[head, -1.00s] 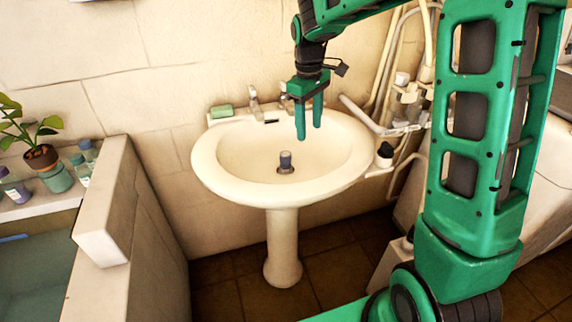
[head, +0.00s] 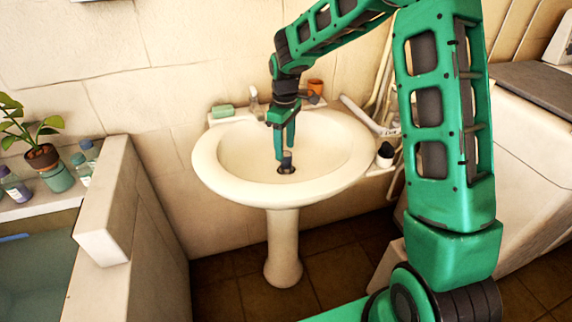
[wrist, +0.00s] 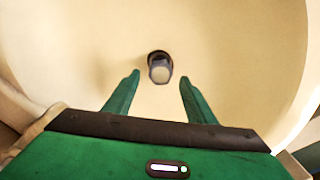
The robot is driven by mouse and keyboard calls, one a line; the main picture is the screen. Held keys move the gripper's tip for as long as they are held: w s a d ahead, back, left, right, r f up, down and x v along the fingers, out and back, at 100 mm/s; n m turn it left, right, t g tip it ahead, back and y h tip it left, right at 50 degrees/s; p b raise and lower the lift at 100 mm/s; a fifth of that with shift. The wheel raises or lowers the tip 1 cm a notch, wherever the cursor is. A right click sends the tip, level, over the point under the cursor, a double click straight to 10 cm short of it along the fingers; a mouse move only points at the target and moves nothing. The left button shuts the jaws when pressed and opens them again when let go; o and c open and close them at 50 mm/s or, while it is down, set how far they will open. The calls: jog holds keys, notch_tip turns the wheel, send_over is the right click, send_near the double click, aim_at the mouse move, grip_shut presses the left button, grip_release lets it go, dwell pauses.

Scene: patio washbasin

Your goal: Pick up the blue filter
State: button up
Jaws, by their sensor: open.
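The filter (head: 287,158) is a small dark blue-grey cylinder with a paler top, standing upright at the drain of the white washbasin (head: 210,170). In the wrist view the filter (wrist: 160,70) lies just beyond the fingertips, near the middle line between them. My gripper (head: 285,155) is open and points down into the bowl, just above and around the filter's height in the head view. In the wrist view my gripper (wrist: 158,80) has nothing between its fingers. I cannot tell the exact height gap to the filter.
A green soap bar (head: 222,111) and a tap (head: 254,97) sit on the basin's back rim, with an orange cup (head: 315,87) behind. A dark-capped bottle (head: 385,153) stands at the right. A low wall (head: 105,205) stands at the left.

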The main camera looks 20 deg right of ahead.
aim_at(286, 154)
jog(key=shift+s+d+f, duration=0.15)
jog(key=shift+f, duration=1.8)
jog(key=c, duration=1.1)
jog(key=shift+r, duration=0.1)
